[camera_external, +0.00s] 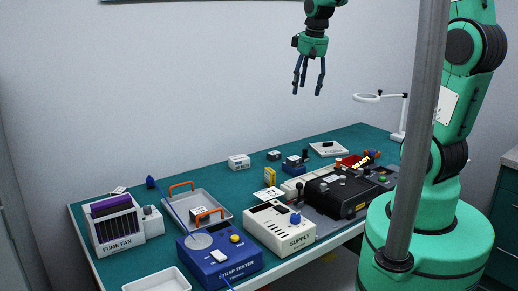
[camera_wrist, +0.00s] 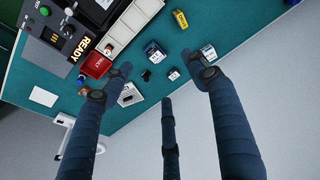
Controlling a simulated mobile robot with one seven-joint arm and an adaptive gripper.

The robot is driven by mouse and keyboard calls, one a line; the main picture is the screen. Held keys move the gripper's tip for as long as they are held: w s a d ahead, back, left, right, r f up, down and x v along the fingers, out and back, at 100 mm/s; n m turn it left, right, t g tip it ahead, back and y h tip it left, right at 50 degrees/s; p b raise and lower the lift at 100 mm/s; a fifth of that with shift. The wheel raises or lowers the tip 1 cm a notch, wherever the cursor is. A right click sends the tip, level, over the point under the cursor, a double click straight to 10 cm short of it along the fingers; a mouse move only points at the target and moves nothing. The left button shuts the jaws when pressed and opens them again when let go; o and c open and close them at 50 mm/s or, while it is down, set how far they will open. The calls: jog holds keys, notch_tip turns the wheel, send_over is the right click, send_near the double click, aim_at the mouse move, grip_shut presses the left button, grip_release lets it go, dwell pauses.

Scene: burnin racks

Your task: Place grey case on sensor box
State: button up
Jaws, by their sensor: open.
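My gripper (camera_external: 307,88) hangs high above the back of the bench, its fingers spread and empty. In the wrist view its three dark fingers (camera_wrist: 161,78) reach over the bench's far edge. No label reading grey case or sensor box is legible, so I cannot tell which objects these are. Small boxes below are a pale grey-white box (camera_external: 239,161), a small dark box with a light top (camera_external: 274,155) and a blue box with a pale top (camera_external: 292,163). The wrist view shows the pale box (camera_wrist: 208,54), dark box (camera_wrist: 174,74) and blue box (camera_wrist: 155,53) apart.
A flat pale device (camera_external: 328,148), a black upright knob (camera_external: 305,155) and a red bin (camera_external: 352,161) are nearby. A yellow block (camera_external: 270,175), supply unit (camera_external: 279,228), strap tester (camera_external: 220,262) and fume fan (camera_external: 116,224) stand forward or left. A lamp (camera_external: 397,118) is right.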

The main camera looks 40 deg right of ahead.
jog(key=s+a+r+t, duration=0.1)
jog(key=s+a+r, duration=0.1)
jog(key=s, duration=0.6)
jog(key=s+a+r+t, duration=0.1)
jog(key=s+a+r, duration=0.1)
jog(key=s, duration=0.6)
jog(key=s+a+r+t, duration=0.1)
jog(key=s+r, duration=0.3)
jog(key=s, duration=0.4)
jog(key=shift+s+a, duration=0.2)
jog(key=shift+a, duration=0.4)
jog(key=shift+f, duration=0.1)
notch_tip(320, 180, down, 4)
jog(key=b, duration=0.4)
jog(key=shift+f+b, duration=0.25)
jog(key=shift+b, duration=0.1)
